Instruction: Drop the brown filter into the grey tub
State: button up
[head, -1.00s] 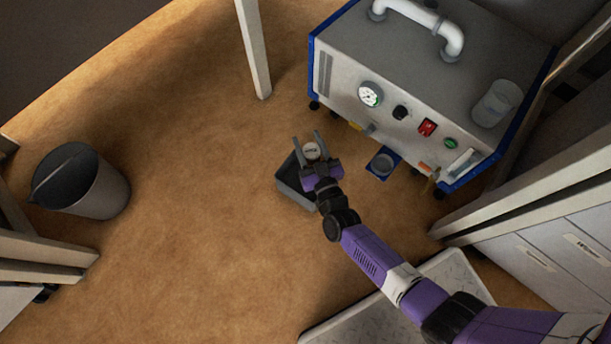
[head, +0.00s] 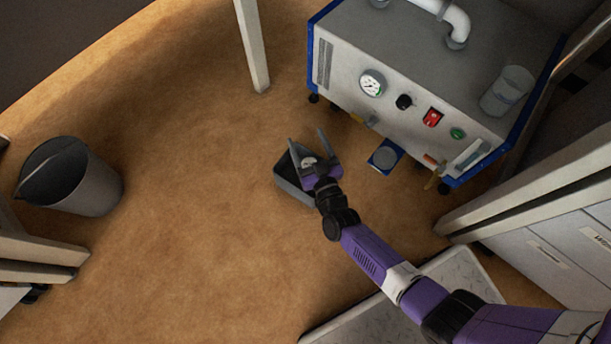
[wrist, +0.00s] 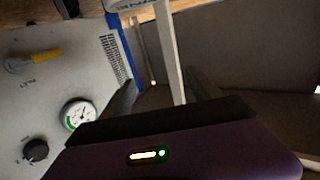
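The grey tub (head: 290,190) is a small open box on the brown floor in front of the machine, partly hidden by my gripper. My gripper (head: 308,140) is above the tub with its two fingers spread apart. A small pale, round thing, probably the brown filter (head: 308,161), shows just beyond the palm, below the fingertips. Its brown colour is hard to make out, and its lower part is hidden by the gripper. In the wrist view the fingers (wrist: 163,90) are apart, with nothing seen between them.
A grey machine (head: 420,65) with a gauge and buttons stands close behind my gripper. A blue pad (head: 385,156) with a round recess lies at its foot. A grey bucket (head: 75,180) stands far left. White table legs (head: 252,45) rise nearby. The floor between is clear.

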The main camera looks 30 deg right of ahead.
jog(key=s+a+p, duration=0.1)
jog(key=s+p, duration=0.2)
jog(key=s, duration=0.4)
jog(key=shift+s, duration=0.35)
